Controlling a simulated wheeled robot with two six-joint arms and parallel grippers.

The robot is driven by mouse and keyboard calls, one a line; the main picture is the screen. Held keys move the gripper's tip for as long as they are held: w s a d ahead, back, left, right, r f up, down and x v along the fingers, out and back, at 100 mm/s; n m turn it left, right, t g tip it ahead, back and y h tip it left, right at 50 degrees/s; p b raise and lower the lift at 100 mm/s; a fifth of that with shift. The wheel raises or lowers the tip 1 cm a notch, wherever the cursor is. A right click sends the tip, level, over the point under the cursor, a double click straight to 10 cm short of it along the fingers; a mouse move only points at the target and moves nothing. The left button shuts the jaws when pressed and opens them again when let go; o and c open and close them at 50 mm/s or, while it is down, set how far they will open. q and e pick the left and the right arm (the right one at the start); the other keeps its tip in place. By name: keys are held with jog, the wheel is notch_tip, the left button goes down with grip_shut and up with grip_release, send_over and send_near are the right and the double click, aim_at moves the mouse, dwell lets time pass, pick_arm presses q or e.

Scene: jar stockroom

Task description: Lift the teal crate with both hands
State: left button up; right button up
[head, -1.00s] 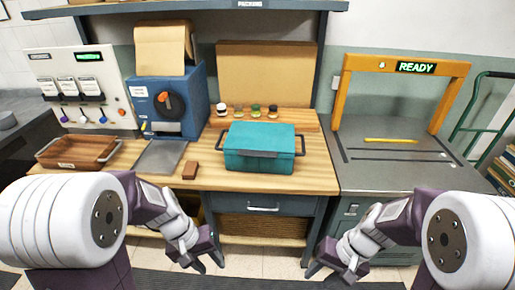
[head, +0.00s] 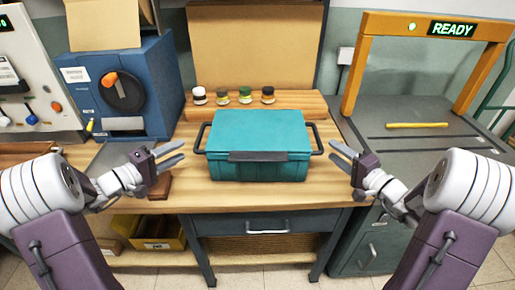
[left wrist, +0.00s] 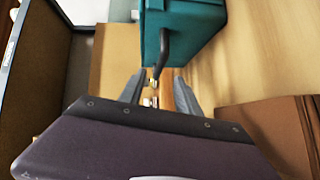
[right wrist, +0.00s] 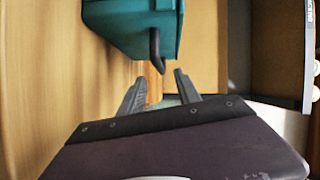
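The teal crate (head: 260,140) sits closed on the wooden workbench, with a dark handle on each side. My left gripper (head: 180,153) is open just left of the crate's left handle (head: 201,138). My right gripper (head: 338,155) is open just right of the right handle (head: 318,139). In the left wrist view the handle (left wrist: 163,50) shows just beyond the open fingers, roughly between their tips. In the right wrist view the other handle (right wrist: 156,50) also shows just beyond the open fingers. Neither gripper visibly holds a handle.
Several small jars (head: 245,95) stand on a wooden ledge behind the crate. A blue machine (head: 125,90) stands at the back left. A brown block (head: 160,186) lies near my left gripper. A grey bench with an orange frame (head: 352,80) is on the right.

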aim_at(198, 139)
pick_arm(q)
jog(key=x, duration=0.9)
jog(key=shift+s, duration=0.1)
pick_arm(e)
jog(key=x, duration=0.9)
pick_arm(q)
grip_shut()
pick_arm(e)
grip_shut()
jog(key=shift+f, duration=0.1)
